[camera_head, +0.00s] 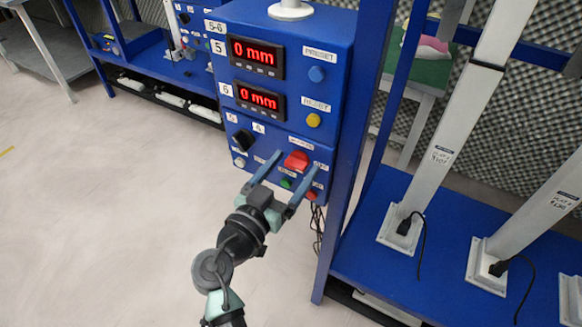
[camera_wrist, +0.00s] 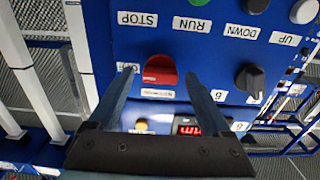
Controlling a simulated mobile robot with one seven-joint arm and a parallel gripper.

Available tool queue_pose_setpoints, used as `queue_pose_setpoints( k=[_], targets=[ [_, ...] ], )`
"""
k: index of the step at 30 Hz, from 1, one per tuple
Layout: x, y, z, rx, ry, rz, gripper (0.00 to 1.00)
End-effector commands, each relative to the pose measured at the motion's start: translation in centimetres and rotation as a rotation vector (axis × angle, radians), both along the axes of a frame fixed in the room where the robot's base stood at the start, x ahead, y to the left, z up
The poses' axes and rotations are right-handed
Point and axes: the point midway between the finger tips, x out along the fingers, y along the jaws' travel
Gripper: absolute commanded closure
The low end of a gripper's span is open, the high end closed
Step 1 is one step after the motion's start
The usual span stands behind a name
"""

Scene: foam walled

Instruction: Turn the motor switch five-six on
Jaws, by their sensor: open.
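The switch also shows in the wrist view (camera_wrist: 160,70), where the panel's lettering is upside down. My gripper (camera_head: 298,163) is open in front of the panel, its two fingers pointing at it. In the wrist view my gripper (camera_wrist: 159,76) has one fingertip on each side of the switch, with a gap on both sides. I cannot tell whether the fingertips touch the panel. Nothing is between the fingers but the switch.
A black knob (camera_head: 243,139) is left of the switch; green (camera_head: 286,184) and red (camera_head: 310,196) buttons lie below. Two red displays (camera_head: 256,58) read 0 mm. A blue frame post (camera_head: 345,150) stands right of the box. The floor at left is clear.

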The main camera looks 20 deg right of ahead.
Motion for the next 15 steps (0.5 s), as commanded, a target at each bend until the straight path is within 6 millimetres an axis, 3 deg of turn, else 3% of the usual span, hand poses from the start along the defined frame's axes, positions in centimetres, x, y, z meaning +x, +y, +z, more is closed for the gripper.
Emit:
queue_pose_setpoints(
  k=[2,13,15],
  targets=[
    [-0.01,0.02,0.01,0.0,0.0,0.0,0.28],
    [-0.03,0.04,0.01,0.0,0.0,0.0,0.95],
    [-0.03,0.05,0.01,0.0,0.0,0.0,1.0]
  ],
)
